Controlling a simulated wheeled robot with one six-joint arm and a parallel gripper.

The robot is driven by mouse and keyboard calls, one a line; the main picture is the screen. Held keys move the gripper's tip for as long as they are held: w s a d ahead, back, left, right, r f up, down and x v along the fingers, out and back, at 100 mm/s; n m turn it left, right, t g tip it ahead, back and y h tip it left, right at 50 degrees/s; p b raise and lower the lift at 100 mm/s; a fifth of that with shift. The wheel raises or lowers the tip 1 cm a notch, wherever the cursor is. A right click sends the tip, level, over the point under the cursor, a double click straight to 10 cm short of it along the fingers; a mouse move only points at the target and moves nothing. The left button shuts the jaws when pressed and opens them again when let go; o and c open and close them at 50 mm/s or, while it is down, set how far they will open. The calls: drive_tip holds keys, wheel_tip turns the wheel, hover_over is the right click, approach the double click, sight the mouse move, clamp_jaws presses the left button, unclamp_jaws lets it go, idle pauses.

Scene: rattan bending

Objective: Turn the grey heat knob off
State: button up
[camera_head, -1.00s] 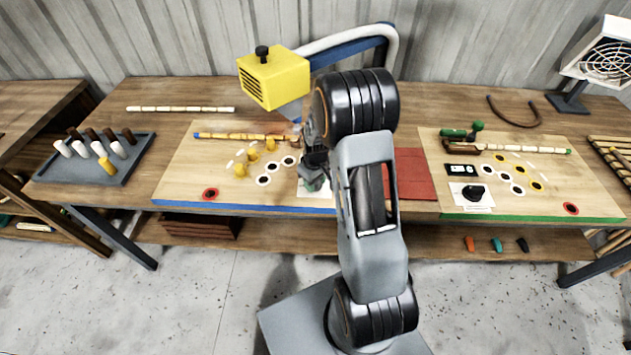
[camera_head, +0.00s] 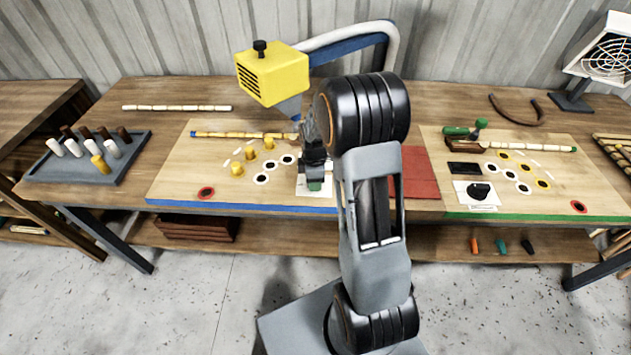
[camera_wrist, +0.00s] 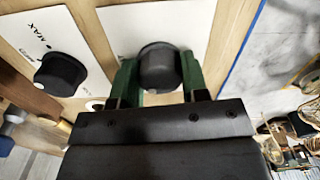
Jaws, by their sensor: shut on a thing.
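The grey knob (camera_wrist: 158,64) sits on a white card (camera_wrist: 118,28) in the wrist view. The two green fingers of my gripper (camera_wrist: 157,80) are shut on its opposite sides. The knob's pointer mark is not visible. In the head view my gripper (camera_head: 314,180) points down at the white card (camera_head: 313,193) near the front of the left board, and it hides the knob. A second, darker knob (camera_wrist: 60,73) with a "MAX" label stands on a separate card to the left in the wrist view, clear of the fingers.
The left board (camera_head: 175,185) holds yellow pegs and a segmented rod. A yellow box (camera_head: 272,75) on a curved arm overhangs it. The right board (camera_head: 440,200) holds a black knob (camera_head: 480,191) and a dark display (camera_head: 464,168). A peg tray (camera_head: 60,170) stands at left.

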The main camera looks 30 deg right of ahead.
drive_tip(key=n+b, duration=0.1)
drive_tip(key=n, duration=0.3)
drive_tip(key=shift+n+b, duration=0.3)
drive_tip(key=shift+n, duration=1.7)
drive_tip(key=o, duration=0.9)
drive_tip(key=shift+o, duration=0.2)
wheel_tip(320, 180, up, 14)
drive_tip(key=shift+f, duration=0.1)
